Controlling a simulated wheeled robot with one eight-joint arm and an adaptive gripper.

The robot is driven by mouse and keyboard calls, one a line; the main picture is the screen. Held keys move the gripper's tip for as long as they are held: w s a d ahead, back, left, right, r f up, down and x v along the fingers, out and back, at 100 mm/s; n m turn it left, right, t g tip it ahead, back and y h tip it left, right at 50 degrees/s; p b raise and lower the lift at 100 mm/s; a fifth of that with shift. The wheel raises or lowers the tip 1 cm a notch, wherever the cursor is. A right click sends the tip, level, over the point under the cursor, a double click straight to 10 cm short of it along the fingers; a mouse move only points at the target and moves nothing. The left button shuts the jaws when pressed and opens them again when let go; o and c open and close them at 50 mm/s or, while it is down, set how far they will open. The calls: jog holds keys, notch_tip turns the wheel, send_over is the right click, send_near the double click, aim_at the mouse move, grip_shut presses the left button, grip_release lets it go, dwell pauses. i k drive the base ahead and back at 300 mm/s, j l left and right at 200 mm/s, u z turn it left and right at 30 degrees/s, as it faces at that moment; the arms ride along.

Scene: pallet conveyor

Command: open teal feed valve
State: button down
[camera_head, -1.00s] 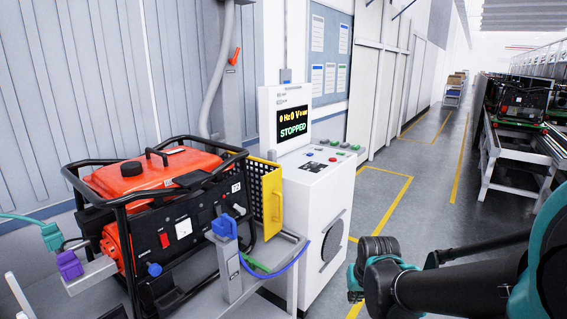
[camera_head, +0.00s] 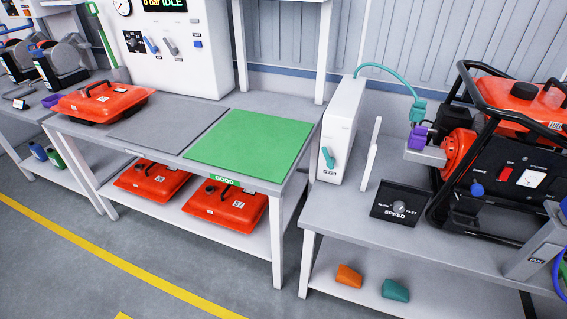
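The teal feed valve (camera_head: 328,157) is a small lever on the front of an upright white box (camera_head: 343,130). A label reading "FEED" sits just below it. The lever looks slightly tilted from upright. A teal hose (camera_head: 388,71) runs from the top of the box to a teal connector (camera_head: 418,111) above a purple part (camera_head: 418,138) beside the generator (camera_head: 508,130). My gripper is not in view, so its place relative to the valve does not show.
A thin white upright plate (camera_head: 371,153) stands right of the box. A black "SPEED" dial panel (camera_head: 400,204) lies in front. Left is a bench with a green mat (camera_head: 249,144) and a red tank (camera_head: 101,100). Clear grey floor (camera_head: 150,245) lies before the benches.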

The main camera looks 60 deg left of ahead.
aim_at(331, 161)
jog(key=u, duration=1.9)
